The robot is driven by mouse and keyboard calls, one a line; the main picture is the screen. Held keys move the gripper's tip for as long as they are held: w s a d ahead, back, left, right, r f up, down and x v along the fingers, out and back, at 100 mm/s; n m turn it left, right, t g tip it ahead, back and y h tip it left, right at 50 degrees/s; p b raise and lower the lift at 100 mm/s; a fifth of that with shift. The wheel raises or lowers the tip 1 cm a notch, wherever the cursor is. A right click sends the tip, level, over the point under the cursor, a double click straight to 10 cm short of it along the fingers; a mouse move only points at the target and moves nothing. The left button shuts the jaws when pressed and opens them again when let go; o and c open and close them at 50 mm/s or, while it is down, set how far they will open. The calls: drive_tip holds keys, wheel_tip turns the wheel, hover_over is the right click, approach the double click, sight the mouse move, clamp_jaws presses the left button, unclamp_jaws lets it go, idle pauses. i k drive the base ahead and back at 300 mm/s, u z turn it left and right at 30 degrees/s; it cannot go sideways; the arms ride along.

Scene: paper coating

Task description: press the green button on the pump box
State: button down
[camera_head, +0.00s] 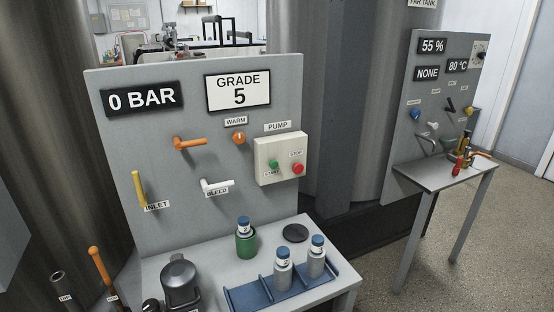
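The pump box (280,149) is a cream box on the right side of the near grey panel (200,130), under a "PUMP" label. The green button (274,165) is on the left of its front face, above a small "START" label. A red button (298,169) is to its right, below a "STOP" label. Both buttons are in plain sight with nothing in front of them. My gripper is not in view.
The panel also carries an orange lever (188,143), a white bleed lever (215,187), a yellow inlet handle (139,189) and a "0 BAR" display (142,98). Below, the shelf holds a blue rack (250,295) with bottles and a green holder (245,244). A second panel (435,110) stands right.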

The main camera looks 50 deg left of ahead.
sight(274, 164)
drive_tip(key=u, duration=0.45)
drive_tip(key=i, duration=0.8)
drive_tip(key=u, duration=0.7)
